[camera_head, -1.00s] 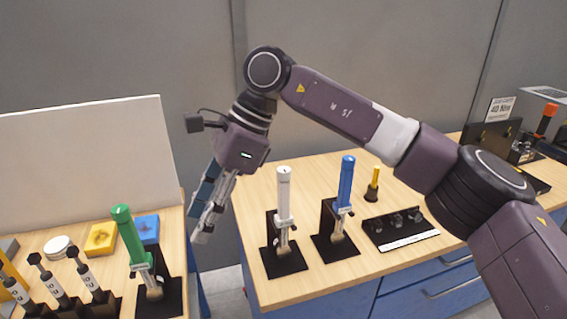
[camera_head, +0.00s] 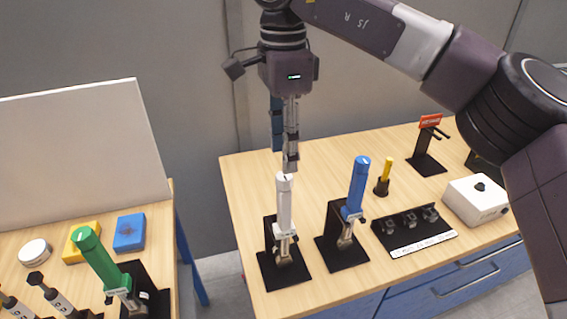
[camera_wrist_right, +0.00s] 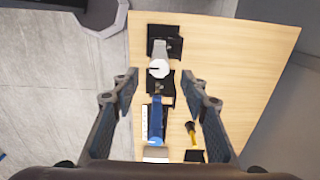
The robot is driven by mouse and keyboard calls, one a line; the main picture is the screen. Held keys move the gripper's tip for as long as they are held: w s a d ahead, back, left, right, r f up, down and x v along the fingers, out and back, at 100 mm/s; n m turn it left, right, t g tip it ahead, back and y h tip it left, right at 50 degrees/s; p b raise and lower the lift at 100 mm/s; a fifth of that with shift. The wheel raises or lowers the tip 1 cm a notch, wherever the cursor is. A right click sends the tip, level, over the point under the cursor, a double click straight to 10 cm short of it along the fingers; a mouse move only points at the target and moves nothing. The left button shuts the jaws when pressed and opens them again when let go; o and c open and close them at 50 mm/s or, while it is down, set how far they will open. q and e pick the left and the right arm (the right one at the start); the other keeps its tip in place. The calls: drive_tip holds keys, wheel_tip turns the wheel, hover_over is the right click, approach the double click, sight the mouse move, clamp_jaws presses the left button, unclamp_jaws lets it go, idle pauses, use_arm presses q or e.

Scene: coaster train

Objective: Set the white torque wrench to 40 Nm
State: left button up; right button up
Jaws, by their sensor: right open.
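The white torque wrench (camera_head: 284,210) stands upright in a black stand (camera_head: 283,266) near the left end of the right workbench. My right gripper (camera_head: 289,165) points down just above the top of its handle. In the right wrist view the right gripper (camera_wrist_right: 160,85) is open, its two fingers well apart. The white handle end (camera_wrist_right: 159,68) shows between and slightly beyond the fingertips, with a dark mark on it. From these views I cannot tell whether a finger touches it. The scale setting is too small to read. My left gripper is not in view.
A blue wrench (camera_head: 357,188) stands close on the right, then a yellow-handled tool (camera_head: 386,175) and a black rack (camera_head: 412,230). A white box (camera_head: 476,200) sits farther right. A green wrench (camera_head: 97,255) stands on the left bench.

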sight(284, 176)
drive_tip(key=f, duration=0.2)
drive_tip(key=shift+s+f+p, duration=0.3)
drive_tip(key=shift+s, duration=0.05)
drive_tip(key=shift+w+d+f, duration=0.1)
drive_tip(key=shift+w+f, duration=0.05)
drive_tip(key=shift+f, duration=0.35)
drive_tip(key=shift+w+f, duration=0.15)
drive_tip(key=shift+f, duration=0.35)
drive_tip(key=shift+w+f, duration=0.1)
drive_tip(key=shift+f, duration=0.15)
drive_tip(key=c, duration=0.5)
clamp_jaws()
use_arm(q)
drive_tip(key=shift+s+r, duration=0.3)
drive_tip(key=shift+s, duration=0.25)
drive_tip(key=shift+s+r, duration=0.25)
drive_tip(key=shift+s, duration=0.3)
